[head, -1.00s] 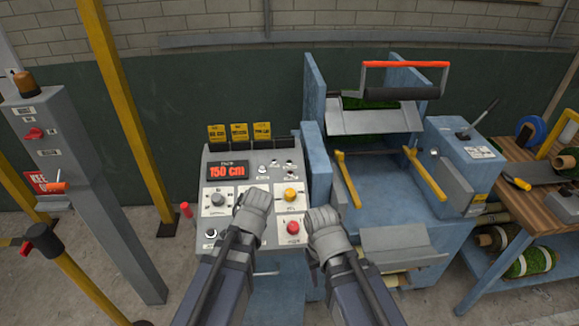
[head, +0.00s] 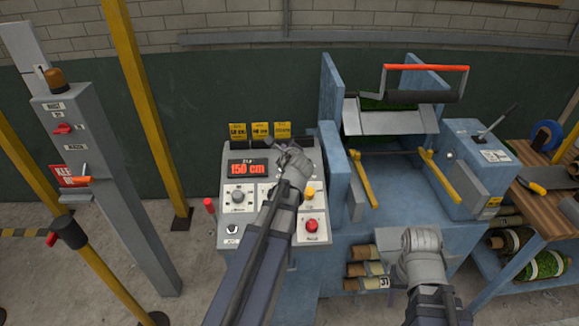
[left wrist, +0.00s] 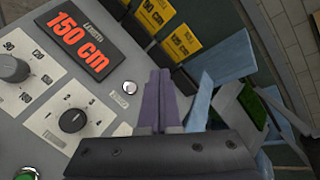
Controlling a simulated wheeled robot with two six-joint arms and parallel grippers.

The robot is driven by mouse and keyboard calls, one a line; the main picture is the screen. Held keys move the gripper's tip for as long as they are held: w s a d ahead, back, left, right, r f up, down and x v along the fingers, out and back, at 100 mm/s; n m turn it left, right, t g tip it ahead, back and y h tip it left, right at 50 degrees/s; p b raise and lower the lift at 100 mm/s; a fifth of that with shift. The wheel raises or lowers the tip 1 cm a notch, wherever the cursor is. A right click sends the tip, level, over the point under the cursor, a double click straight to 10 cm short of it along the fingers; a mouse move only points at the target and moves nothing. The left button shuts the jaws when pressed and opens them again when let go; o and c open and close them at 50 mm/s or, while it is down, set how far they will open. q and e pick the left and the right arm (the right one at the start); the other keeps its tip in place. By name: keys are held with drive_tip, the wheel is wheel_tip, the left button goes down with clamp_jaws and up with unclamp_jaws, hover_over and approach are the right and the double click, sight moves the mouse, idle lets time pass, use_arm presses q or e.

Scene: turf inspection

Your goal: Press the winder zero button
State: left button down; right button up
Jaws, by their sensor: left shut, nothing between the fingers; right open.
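The control panel (head: 228,200) has a red-lit display reading 150 cm (head: 248,168), which also shows large in the left wrist view (left wrist: 78,42). Right of the display, in the left wrist view, is a small pale round button (left wrist: 129,87) with a label too small to read. My left gripper (head: 287,150) is shut and empty over the panel's upper right part, hiding it in the head view. In the left wrist view its fingers (left wrist: 158,75) are together, just right of the pale button; contact cannot be told. My right gripper (head: 422,240) is open and empty, in front of the blue machine.
The blue winder (head: 335,165) rises close on the right, with rolls (head: 366,268) below.

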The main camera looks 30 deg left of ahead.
use_arm(q)
drive_tip(key=shift+f, duration=0.1)
drive_tip(key=f+b, duration=0.2)
drive_tip(key=w+a+f+b, duration=0.1)
drive_tip(key=f+b, duration=0.2)
drive_tip(key=w+f+b, duration=0.1)
drive_tip(key=f+b, duration=0.2)
drive_tip(key=shift+w+a+f, duration=0.15)
drive_tip(key=shift+w+a, duration=0.1)
drive_tip(key=shift+a, duration=0.05)
drive_tip(key=shift+f, duration=0.1)
idle(1.9)
drive_tip(key=shift+w+f+b, duration=0.15)
drive_tip(key=shift+f+b, duration=0.1)
drive_tip(key=shift+b, duration=0.25)
drive_tip(key=shift+w+a+f+b, duration=0.1)
drive_tip(key=shift+a+f+b, duration=0.05)
drive_tip(key=shift+f+b, duration=0.35)
idle(0.5)
drive_tip(key=shift+r, duration=0.15)
idle(0.3)
drive_tip(key=shift+s+r+p, duration=0.25)
drive_tip(key=shift+r+p, duration=0.55)
drive_tip(key=shift+p, duration=0.1)
